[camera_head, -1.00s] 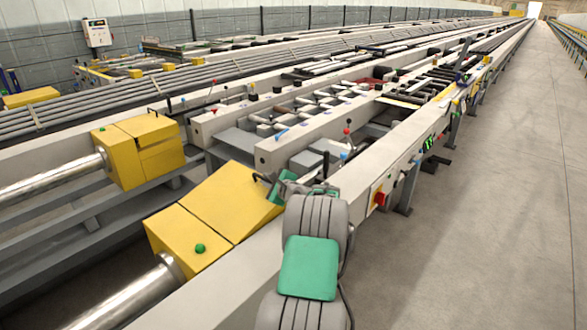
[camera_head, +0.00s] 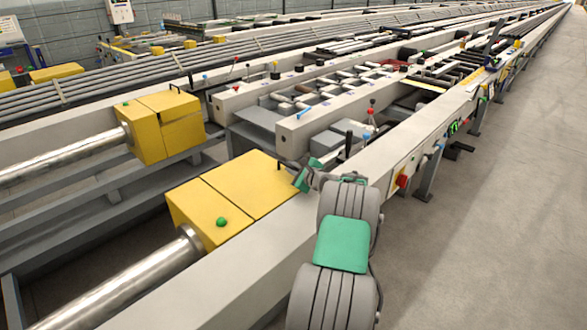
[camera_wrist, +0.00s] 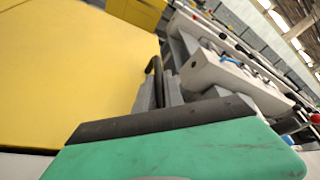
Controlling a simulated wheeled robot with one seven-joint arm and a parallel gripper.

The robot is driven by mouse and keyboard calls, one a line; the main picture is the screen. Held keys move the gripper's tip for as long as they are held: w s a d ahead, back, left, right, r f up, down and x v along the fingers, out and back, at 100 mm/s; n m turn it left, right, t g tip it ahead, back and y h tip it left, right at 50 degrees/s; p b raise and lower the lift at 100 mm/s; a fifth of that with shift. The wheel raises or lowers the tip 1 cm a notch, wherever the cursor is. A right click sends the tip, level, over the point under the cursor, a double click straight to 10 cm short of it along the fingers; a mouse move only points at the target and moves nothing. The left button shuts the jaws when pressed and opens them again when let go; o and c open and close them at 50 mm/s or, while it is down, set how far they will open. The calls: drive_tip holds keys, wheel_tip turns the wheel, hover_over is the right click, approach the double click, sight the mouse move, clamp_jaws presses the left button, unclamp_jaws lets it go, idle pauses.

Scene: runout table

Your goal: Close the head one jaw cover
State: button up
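The nearer yellow jaw cover (camera_head: 245,185) lies about level with the yellow block (camera_head: 205,210) that carries a green knob (camera_head: 221,222). A thin seam shows between them. My gripper (camera_head: 309,175), with green parts, is at the cover's right edge; whether it touches cannot be told. In the wrist view the yellow surface (camera_wrist: 75,70) fills the left. One green finger with a dark pad (camera_wrist: 160,120) crosses below it, and a black curved handle (camera_wrist: 156,80) stands at the yellow edge. The other finger is not clear, so the opening is hidden.
A second yellow box (camera_head: 165,125) with its own cover stands on the rail behind. Upright levers (camera_head: 371,110) and a red switch (camera_head: 402,181) are beyond my arm. A steel cylinder (camera_head: 140,280) runs front left. The floor at right (camera_head: 500,230) is clear.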

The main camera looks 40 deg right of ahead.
drive_tip(key=o, duration=0.3)
drive_tip(key=shift+w+f, duration=0.1)
drive_tip(key=shift+f, duration=0.2)
drive_tip(key=shift+o, duration=0.8)
drive_tip(key=shift+d, duration=0.1)
drive_tip(key=shift+r, duration=0.1)
drive_tip(key=v, duration=0.8)
